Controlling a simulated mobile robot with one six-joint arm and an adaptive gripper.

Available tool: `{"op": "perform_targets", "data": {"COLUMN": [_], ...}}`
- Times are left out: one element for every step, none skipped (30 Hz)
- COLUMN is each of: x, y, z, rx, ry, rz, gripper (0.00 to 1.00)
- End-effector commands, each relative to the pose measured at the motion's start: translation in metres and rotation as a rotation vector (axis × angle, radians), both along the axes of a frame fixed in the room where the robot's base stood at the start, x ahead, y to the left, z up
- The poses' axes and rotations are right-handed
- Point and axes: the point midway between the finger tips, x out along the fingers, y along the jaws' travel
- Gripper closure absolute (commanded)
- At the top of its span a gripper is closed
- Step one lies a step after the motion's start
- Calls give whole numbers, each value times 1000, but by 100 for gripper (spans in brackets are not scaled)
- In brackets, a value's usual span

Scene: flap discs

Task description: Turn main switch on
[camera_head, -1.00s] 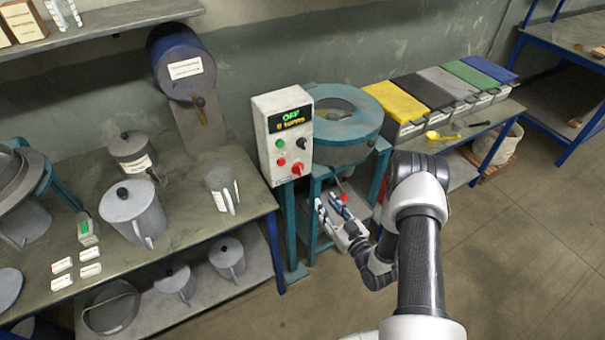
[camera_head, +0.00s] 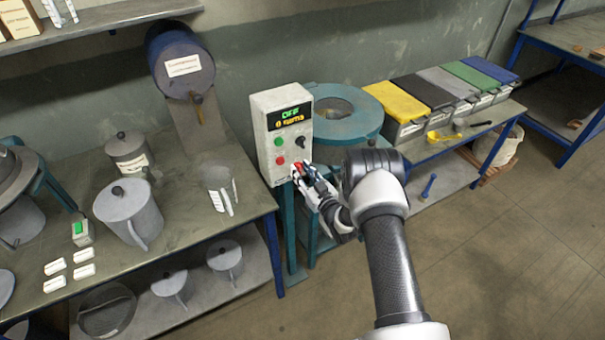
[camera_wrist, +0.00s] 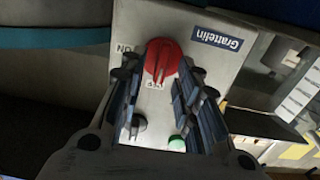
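The control box (camera_head: 262,115) has a lit display reading OFF and a turns line. The red main switch (camera_wrist: 162,61) sits at its lower right corner, mostly covered by my gripper in the head view. In the wrist view it is a red rotary knob on a light plate, with an ON label beside it and another label by its end. My gripper (camera_head: 300,172) is open at the box's face; the wrist view shows its fingers (camera_wrist: 162,85) on either side of the knob. I cannot tell whether they touch it.
Near the switch are a green button (camera_head: 278,141), a red button (camera_head: 280,160) and a black knob (camera_head: 301,142). A teal round machine (camera_head: 350,128) stands behind the box. Lidded bins (camera_head: 400,100) are to the right, metal jugs (camera_head: 128,210) to the left.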

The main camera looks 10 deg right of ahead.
Motion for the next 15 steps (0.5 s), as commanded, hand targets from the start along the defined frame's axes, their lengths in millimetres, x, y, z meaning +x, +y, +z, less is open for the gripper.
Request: {"op": "perform_targets", "data": {"x": [0,0,0,0,0,0,0,0,0,0,0,0,0,0,0], "y": [0,0,0,0,0,0,0,0,0,0,0,0,0,0,0], "z": [0,0,0,0,0,0,0,0,0,0,0,0,0,0,0], "rx": [0,0,0,0,0,0,0,0,0,0,0,0,0,0,0], "ry": [0,0,0,0,0,0,0,0,0,0,0,0,0,0,0], "rz": [0,0,0,0,0,0,0,0,0,0,0,0,0,0,0], "gripper": [70,70,70,70,70,71,73,75,78,80,82,85,87,89,91]}}
